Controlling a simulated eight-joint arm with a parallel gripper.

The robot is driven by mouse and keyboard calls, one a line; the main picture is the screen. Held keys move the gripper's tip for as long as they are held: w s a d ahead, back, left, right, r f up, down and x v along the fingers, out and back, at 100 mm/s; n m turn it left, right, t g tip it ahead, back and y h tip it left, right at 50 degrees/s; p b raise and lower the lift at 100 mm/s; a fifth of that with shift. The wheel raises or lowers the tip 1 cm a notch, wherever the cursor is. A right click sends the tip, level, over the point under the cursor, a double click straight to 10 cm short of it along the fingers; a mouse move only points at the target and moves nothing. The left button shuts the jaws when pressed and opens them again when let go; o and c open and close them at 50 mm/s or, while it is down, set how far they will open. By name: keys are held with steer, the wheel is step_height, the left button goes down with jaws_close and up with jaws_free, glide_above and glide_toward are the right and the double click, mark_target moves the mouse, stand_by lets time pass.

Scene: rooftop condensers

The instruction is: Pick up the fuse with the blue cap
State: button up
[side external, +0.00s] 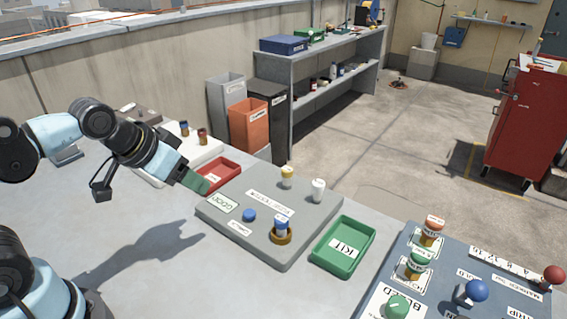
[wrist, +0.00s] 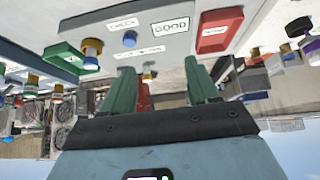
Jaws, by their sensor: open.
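A fuse with a blue cap (side external: 281,222) and a pale body stands in a brass ring (side external: 281,237) on the grey tester board (side external: 262,254); it also shows in the wrist view (wrist: 90,54). My gripper (side external: 198,184) has green fingers and hangs at the board's left corner, near the red tray (side external: 231,164), apart from the fuse. In the wrist view the fingers (wrist: 162,85) are spread with nothing held between them. Another small item with a dark bluish top (side external: 184,128) stands on a white holder behind my gripper.
A yellow-capped fuse (side external: 287,177) and a white-capped one (side external: 318,190) stand at the board's back. A blue button (side external: 249,215) lies left of the ring. A green KIT tray (side external: 320,258) is to the right, then a blue-grey panel (side external: 459,318) with knobs.

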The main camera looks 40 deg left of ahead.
steer(key=w+d+r+m+g, duration=0.1)
steer(key=w+d+r+g, duration=0.25)
steer(key=w+d, duration=0.2)
steer(key=r+m+g, duration=0.1)
steer(key=m+g, duration=0.1)
steer(key=g, duration=0.2)
glide_above(281, 218)
steer(key=shift+t, duration=0.25)
steer(key=f, duration=0.6)
steer(key=shift+w+d+f, duration=0.15)
steer(key=shift+d+f, duration=0.05)
steer(key=shift+d, duration=0.2)
steer(key=shift+a+f, duration=0.2)
steer(key=shift+f, duration=1.15)
steer(key=shift+a+f, duration=0.15)
steer(key=shift+f, duration=1.2)
jaws_close()
steer(key=shift+r, duration=0.2)
